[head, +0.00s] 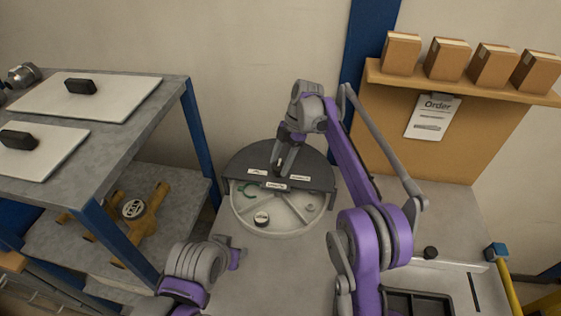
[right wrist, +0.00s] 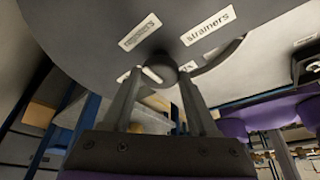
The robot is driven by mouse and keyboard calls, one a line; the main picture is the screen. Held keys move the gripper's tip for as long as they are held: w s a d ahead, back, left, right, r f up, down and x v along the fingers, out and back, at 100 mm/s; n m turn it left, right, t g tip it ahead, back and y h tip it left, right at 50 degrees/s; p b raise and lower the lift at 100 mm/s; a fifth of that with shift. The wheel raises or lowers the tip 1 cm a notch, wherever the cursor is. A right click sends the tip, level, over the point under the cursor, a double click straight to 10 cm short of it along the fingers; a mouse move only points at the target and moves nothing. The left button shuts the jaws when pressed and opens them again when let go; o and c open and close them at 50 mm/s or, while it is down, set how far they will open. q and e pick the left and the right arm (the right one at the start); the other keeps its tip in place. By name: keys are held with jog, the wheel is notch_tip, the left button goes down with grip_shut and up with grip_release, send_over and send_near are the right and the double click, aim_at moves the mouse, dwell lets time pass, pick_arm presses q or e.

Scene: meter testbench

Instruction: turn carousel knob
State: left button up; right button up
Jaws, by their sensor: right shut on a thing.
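The carousel (head: 318,178) is a round tray with a dark grey cover over its back part and pale open compartments at the front. White labels lie on the cover; one in the right wrist view reads "strainers". The dark knob (right wrist: 160,68) stands at the middle of the cover, partly hidden by the gripper in the head view. My right gripper (head: 278,166) reaches down from above and is shut on the knob, with one finger on each side in the right wrist view. My left gripper (head: 232,252) is near the carousel's front left, apart from it; its opening is unclear.
Boxes (head: 447,58) line a shelf at right.

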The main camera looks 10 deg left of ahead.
dwell(0.3)
jog(key=o, duration=1.4)
jog(key=shift+c, duration=0.2)
